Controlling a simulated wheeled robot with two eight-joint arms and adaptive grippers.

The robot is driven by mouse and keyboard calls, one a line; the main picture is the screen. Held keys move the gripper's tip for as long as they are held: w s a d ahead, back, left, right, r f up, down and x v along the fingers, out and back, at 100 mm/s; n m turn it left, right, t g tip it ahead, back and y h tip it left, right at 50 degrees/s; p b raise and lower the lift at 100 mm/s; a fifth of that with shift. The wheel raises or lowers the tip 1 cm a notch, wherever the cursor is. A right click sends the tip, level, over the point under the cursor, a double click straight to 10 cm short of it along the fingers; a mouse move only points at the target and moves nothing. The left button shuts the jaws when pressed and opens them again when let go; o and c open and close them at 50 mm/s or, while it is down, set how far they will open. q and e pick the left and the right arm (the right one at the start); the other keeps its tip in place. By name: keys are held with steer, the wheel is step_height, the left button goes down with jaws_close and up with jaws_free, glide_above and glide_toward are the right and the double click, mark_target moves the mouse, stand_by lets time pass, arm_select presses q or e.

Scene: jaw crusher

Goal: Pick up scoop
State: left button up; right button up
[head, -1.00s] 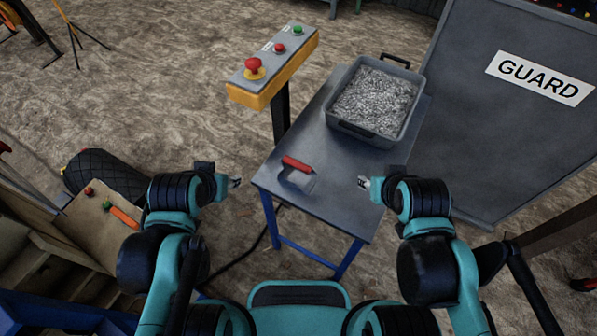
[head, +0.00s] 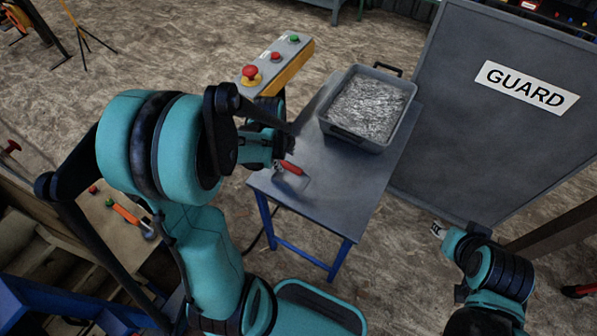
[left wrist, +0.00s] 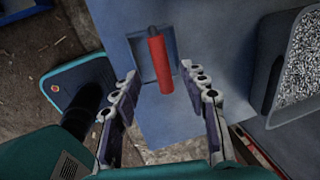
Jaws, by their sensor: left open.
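The scoop (head: 292,168), with a red handle and a grey pan, lies on the blue-legged metal table (head: 330,205) near its left edge. My left gripper (head: 287,146) is over that edge, just beside the handle in the head view. In the left wrist view, the red handle of the scoop (left wrist: 161,62) points between the two spread fingers of my left gripper (left wrist: 164,78). The gripper is open and holds nothing. My right gripper (head: 438,230) is off to the right of the table, apart from it; its finger opening is too small to judge.
A grey bin (head: 360,135) of crushed stone stands at the table's back; it also shows in the left wrist view (left wrist: 272,108). A yellow control box (head: 290,72) stands behind my left arm. A dark guard panel (head: 460,120) rises right of the table. A wooden bench (head: 95,215) is at left.

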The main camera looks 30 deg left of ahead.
mark_target(285, 163)
arm_select(q)
steer(key=f+b, duration=0.1)
steer(key=f, duration=0.1)
steer(key=w+f, duration=0.1)
steer(key=f, duration=0.1)
steer(key=f+b, duration=0.1)
steer(key=f, duration=0.1)
steer(key=shift+w+a+f+b, duration=0.25)
steer(key=shift+a+f+b, duration=0.05)
steer(key=shift+f, duration=0.1)
jaws_close()
